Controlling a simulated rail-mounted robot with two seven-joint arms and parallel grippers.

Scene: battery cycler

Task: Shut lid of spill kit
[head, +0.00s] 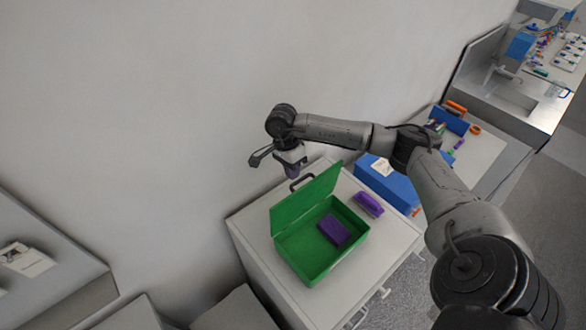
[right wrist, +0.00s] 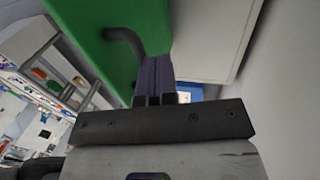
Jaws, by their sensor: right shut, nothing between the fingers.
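The spill kit is a green box (head: 335,255) on a light cabinet top in the head view. Its lid (head: 305,208) stands up, open, hinged on the box's left side, with a dark handle (head: 301,181) on its upper edge. A purple block (head: 334,230) lies inside the box. My right gripper (head: 292,172) is shut and empty, pointing down just behind the lid's top edge near the handle. In the right wrist view the shut fingers (right wrist: 158,80) are in front of the green lid (right wrist: 95,35), beside the handle (right wrist: 127,45). I cannot tell whether they touch. My left gripper is not in view.
A purple brush-like item (head: 369,204) lies on the cabinet top (head: 385,240) right of the box. A blue box (head: 388,188) stands farther right. The wall rises behind the cabinet. A sink counter (head: 515,95) is at the far right.

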